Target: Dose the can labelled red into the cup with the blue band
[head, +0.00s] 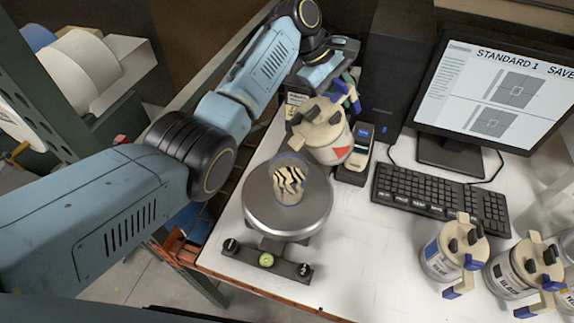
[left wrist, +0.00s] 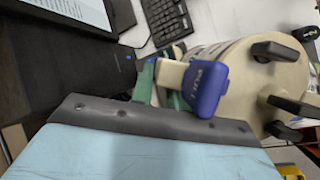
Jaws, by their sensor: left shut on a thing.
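The can with a red label patch (head: 325,132) is held up, tilted, beside and above the cup. Its beige lid with black knobs and its blue-tipped handle also show in the left wrist view (left wrist: 250,85). My left gripper (head: 347,90) is shut on this can at its handle side; green fingers show in the left wrist view (left wrist: 152,85). A clear cup (head: 288,182) with a black-and-cream striped pattern and bluish edges stands upright on the round steel scale plate (head: 262,217). The can partly overlaps the cup's surroundings; its spout and any flow are unclear. My right gripper is out of view.
Two more lidded cans, one with a blue patch (head: 446,257) and one with a dark label (head: 512,275), stand at the right. A handheld device (head: 358,150), keyboard (head: 440,197), monitor (head: 495,95) and black tower (head: 395,65) crowd the back. White table is clear between scale and cans.

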